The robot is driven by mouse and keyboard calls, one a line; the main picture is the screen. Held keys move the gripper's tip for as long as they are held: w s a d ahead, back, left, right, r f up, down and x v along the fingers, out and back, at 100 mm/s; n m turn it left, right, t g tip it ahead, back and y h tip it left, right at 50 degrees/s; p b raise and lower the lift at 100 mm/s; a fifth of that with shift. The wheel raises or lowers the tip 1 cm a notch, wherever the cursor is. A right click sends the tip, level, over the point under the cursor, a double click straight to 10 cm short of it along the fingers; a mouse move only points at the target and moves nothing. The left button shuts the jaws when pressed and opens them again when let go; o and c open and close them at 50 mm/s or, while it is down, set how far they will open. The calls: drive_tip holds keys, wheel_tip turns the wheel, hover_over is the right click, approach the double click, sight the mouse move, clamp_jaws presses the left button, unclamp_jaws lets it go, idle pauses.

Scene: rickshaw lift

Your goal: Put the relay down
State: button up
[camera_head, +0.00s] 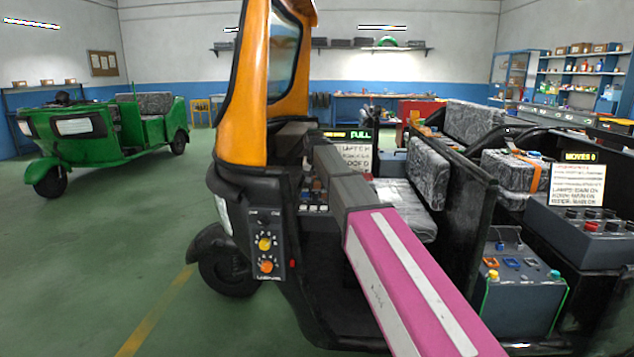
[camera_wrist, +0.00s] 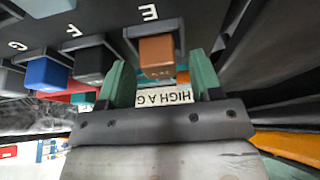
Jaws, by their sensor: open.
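A brown block-shaped relay (camera_wrist: 156,52) sits in the grey bracket under the letter E in the wrist view. My gripper (camera_wrist: 157,62) is open, with one green finger on each side of the brown relay; a gap shows on both sides. A black block (camera_wrist: 93,64) sits under the letter F and a blue block (camera_wrist: 47,74) further left, near the letter G. In the head view my arm reaches into the cab of the orange and black rickshaw (camera_head: 242,100); my gripper is hidden there behind my arm and the cab.
A label (camera_wrist: 180,95) reading "HIGH A G" lies behind the fingers. A red part (camera_wrist: 70,87) is near the blue block. The rickshaw's dash panel with knobs (camera_head: 265,245), grey seats (camera_head: 405,205) and dark control boxes (camera_head: 520,285) crowd my arm. Green floor (camera_head: 90,250) is clear at left.

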drive_tip(key=v, duration=1.1)
drive_tip(key=shift+r, duration=0.4)
